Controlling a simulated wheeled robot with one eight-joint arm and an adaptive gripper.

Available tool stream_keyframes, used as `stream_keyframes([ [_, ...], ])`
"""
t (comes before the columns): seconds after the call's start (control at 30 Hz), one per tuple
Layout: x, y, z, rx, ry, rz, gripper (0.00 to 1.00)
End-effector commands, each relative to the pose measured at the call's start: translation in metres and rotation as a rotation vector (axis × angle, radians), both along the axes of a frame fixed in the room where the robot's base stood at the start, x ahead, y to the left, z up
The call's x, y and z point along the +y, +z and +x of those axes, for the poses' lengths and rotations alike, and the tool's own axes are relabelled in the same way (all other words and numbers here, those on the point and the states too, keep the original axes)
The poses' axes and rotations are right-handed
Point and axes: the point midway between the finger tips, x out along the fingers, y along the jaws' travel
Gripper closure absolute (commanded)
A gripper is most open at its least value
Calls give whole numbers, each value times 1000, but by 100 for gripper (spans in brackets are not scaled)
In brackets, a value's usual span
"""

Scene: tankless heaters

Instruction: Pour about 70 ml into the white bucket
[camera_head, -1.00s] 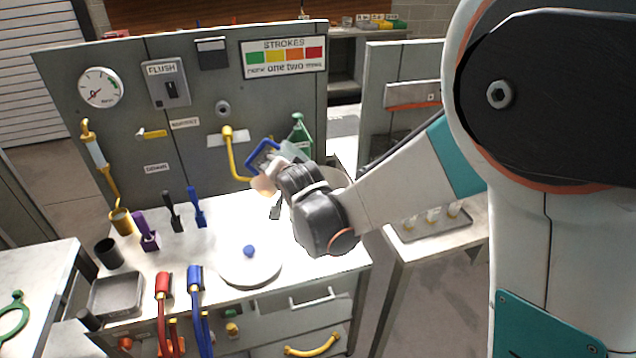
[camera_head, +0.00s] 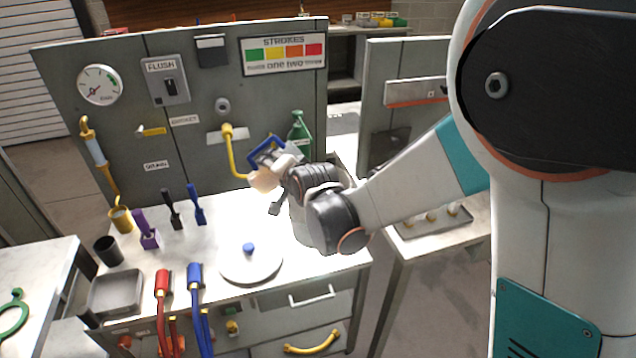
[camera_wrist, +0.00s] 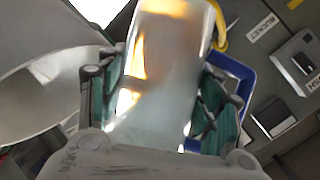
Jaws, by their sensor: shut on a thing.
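My gripper (camera_wrist: 160,105) is shut around a clear, frosted container (camera_wrist: 165,75), with a finger on each side. A blue frame, probably the container's handle (camera_wrist: 235,75), shows behind it; it also shows in the head view (camera_head: 262,152), at a slant. The container looks tilted; its liquid level cannot be read. A large pale round vessel (camera_wrist: 40,95), likely the white bucket, is at the left of the wrist view, beside the container. In the head view my wrist hides most of that area. I cannot see any stream of liquid.
A green bottle (camera_head: 300,135) stands behind my gripper. A yellow pipe (camera_head: 232,160) comes out of the grey panel (camera_head: 120,130) just left of it. A white lid with a blue knob (camera_head: 250,266) lies on the bench. Purple, black and blue tools stand further left.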

Motion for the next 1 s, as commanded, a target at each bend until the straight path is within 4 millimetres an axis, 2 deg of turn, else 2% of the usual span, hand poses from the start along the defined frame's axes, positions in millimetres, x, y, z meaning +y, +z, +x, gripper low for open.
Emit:
stream_keyframes([
  [1.0, 0, -2, 0, 29, -1, 105, 78],
])
